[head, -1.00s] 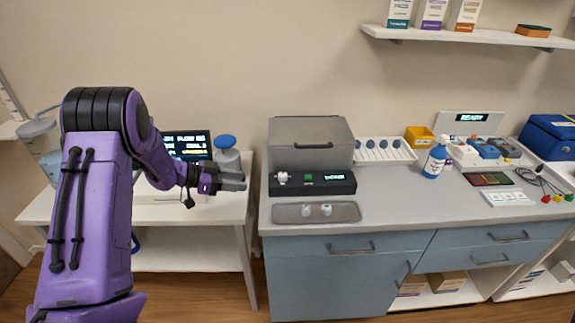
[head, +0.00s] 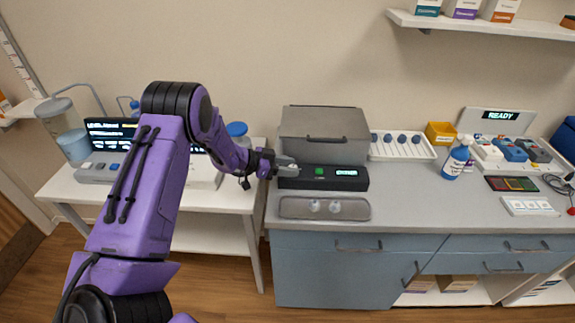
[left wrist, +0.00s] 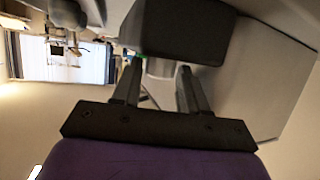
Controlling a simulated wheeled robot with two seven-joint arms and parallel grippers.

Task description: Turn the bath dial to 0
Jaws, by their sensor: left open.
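The bath is a grey lidded box (head: 322,125) at the back of the counter in the head view. Its black control panel (head: 322,184) carries a green button (head: 319,171) and a small lit display (head: 346,173). The dial at the panel's left end is hidden behind my left gripper (head: 287,168), which comes in from the left at that spot. In the left wrist view the two fingers (left wrist: 162,85) stand apart, with a small grey shape just beyond the tips that I cannot identify surely. Whether the fingers touch the dial cannot be told. My right gripper is not in view.
A grey tray with two small pale pieces (head: 290,208) lies in front of the panel. A white rack (head: 425,152), yellow bin (head: 440,132) and blue-labelled bottle (head: 456,160) stand to the right. A blue-capped container (head: 237,129) is behind my left arm.

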